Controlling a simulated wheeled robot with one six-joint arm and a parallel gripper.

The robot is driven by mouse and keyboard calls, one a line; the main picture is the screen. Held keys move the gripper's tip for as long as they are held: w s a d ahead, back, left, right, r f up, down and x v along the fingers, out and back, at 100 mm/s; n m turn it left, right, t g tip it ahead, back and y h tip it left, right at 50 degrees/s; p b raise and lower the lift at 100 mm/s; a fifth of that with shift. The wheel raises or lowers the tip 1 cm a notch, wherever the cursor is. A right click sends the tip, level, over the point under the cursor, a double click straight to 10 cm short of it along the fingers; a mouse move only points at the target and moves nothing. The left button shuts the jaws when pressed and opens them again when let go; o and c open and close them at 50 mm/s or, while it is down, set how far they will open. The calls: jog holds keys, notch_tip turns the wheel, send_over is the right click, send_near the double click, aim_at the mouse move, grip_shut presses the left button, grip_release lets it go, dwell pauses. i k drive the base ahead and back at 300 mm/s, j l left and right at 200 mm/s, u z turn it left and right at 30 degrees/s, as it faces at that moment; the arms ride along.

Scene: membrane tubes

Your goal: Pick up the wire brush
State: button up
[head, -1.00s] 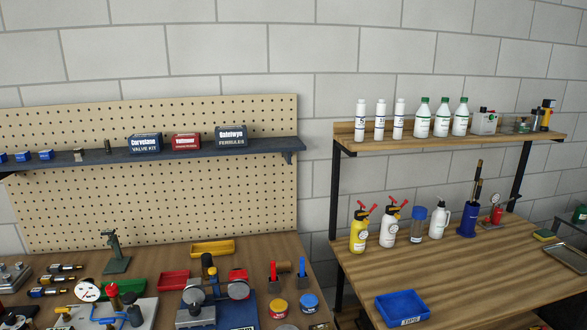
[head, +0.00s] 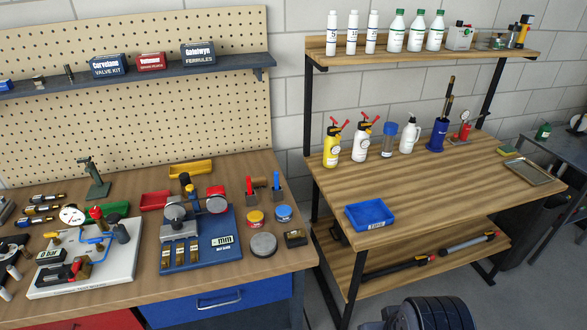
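I cannot pick out a wire brush with certainty. A blue holder (head: 437,140) stands upright toward the back of the right wooden bench, with long thin brown and dark handles (head: 449,98) sticking up out of it. Their lower ends are hidden inside the holder, so I cannot tell whether one is the brush. On the left bench, a red-handled tool (head: 249,186) and a blue-handled tool (head: 276,181) stand near a small brown wooden piece; their kind is too small to tell. My gripper is not in view.
The right bench (head: 400,185) holds a yellow spray bottle (head: 332,147), a white spray bottle (head: 361,143), a blue tray (head: 370,215) and a metal tray (head: 535,172). Its middle is clear. The left bench (head: 215,285) is crowded with gauges and fittings. A gap separates the benches.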

aim_at(257, 182)
jog(key=i+l+u, duration=0.1)
jog(key=i+u, duration=0.2)
jog(key=i+l+u, duration=0.3)
jog(key=i, duration=0.2)
jog(key=i+l+u, duration=0.15)
jog(key=i+u, duration=0.15)
jog(key=i, duration=0.1)
